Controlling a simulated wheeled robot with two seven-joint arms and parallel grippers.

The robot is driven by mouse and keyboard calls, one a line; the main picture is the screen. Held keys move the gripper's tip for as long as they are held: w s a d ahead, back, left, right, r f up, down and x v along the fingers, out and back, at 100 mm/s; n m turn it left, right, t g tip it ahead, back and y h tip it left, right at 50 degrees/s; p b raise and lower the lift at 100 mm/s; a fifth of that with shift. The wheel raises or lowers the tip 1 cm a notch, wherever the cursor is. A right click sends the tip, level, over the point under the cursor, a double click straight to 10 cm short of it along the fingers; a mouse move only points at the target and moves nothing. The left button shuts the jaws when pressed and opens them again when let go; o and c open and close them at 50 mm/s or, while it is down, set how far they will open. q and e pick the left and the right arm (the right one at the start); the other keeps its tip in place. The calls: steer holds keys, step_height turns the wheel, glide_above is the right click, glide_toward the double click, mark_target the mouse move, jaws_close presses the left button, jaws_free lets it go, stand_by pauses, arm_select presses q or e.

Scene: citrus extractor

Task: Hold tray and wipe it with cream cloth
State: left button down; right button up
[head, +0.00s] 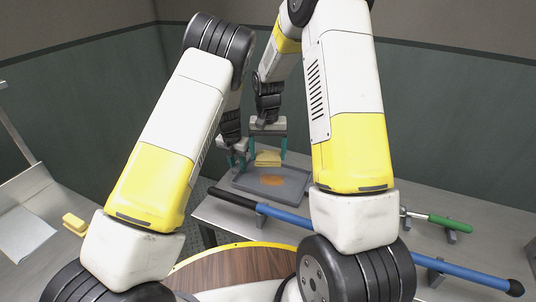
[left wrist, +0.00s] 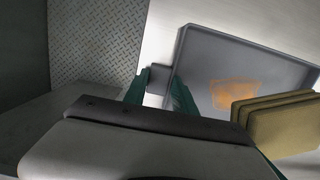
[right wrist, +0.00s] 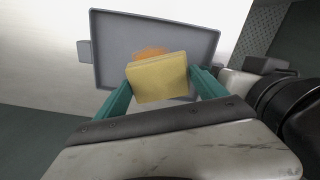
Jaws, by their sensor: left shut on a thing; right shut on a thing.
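The grey tray (head: 290,193) lies on the metal table with an orange stain (head: 272,181) on its floor. The stain also shows in the left wrist view (left wrist: 232,94). My left gripper (head: 238,162) is shut on the tab (left wrist: 158,80) at the tray's edge. My right gripper (head: 268,152) is shut on the folded cream cloth (head: 268,159) and holds it over the tray, beside and partly in front of the stain in the right wrist view (right wrist: 158,78). I cannot tell whether the cloth touches the tray.
A blue pole (head: 290,217) with black ends lies across the table in front of the tray. A green-handled tool (head: 450,223) rests on a stand at the right. On the left table are a yellow folded block (head: 75,222) and a white sheet (head: 22,235).

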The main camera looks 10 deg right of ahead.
mark_target(269, 179)
steer(key=shift+f, duration=0.1)
stand_by(0.3)
steer(key=shift+s+f, duration=0.1)
steer(key=shift+f, duration=3.9)
steer(key=shift+s+d, duration=0.15)
steer(key=shift+d, duration=0.2)
steer(key=shift+c, duration=0.7)
steer(key=shift+s+d, duration=0.4)
steer(key=shift+d, duration=0.2)
steer(key=shift+s+d, duration=0.35)
steer(key=shift+d, duration=0.2)
steer(key=w+a, duration=0.1)
steer(key=a, duration=0.1)
steer(key=shift+w+a, duration=0.35)
steer(key=shift+w, duration=0.05)
steer(key=shift+w+a+r, duration=0.1)
steer(key=shift+w+a, duration=0.05)
steer(key=shift+a, duration=0.05)
steer(key=shift+r, duration=4)
